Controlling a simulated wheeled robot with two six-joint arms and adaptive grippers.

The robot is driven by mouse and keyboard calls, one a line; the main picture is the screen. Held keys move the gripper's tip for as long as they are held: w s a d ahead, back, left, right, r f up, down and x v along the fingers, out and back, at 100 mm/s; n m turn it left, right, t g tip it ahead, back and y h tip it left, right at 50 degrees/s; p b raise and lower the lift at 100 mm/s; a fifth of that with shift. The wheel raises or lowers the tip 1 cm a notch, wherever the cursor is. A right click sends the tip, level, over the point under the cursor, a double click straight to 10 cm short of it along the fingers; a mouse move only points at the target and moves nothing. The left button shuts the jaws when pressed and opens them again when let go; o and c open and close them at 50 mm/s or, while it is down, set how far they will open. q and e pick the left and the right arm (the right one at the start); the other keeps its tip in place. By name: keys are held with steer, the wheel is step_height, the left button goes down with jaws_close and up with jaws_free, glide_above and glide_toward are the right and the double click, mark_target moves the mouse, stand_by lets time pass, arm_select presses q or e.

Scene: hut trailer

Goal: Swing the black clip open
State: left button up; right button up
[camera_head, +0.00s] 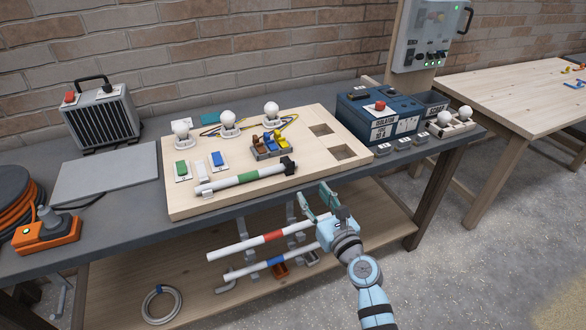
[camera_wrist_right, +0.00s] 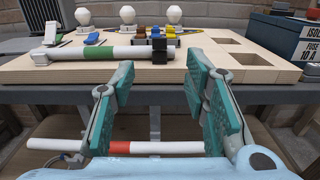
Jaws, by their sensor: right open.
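The black clip (camera_head: 288,165) sits at the right end of a white tube with a green band (camera_head: 248,178), near the front edge of the wooden board. The right wrist view also shows the black clip (camera_wrist_right: 160,50) upright around the tube end; I cannot tell whether it is latched. My right gripper (camera_head: 314,198) is open and empty, in front of the board's edge and a little below the clip. In the wrist view its two green-padded fingers (camera_wrist_right: 162,95) stand either side of the space in front of the clip, apart from it. My left gripper is not in view.
The wooden board (camera_head: 340,174) carries white bulbs, a green and a blue switch, and coloured levers. A blue isolator box (camera_head: 385,130) stands right of it. Below the bench edge hang tubes with red (camera_head: 272,236) and blue bands.

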mark_target(291, 163)
steer(key=b+x, duration=0.2)
steer(key=x, duration=0.2)
steer(key=b+x, duration=0.2)
steer(key=x, duration=0.3)
steer(key=b+x, duration=0.3)
steer(key=x, duration=0.1)
steer(key=shift+w+a+f, duration=0.1)
steer(key=shift+w+f, duration=0.05)
steer(key=shift+f, duration=0.2)
steer(key=shift+w+r, duration=0.1)
steer(key=shift+w, duration=0.05)
steer(key=shift+r, duration=0.15)
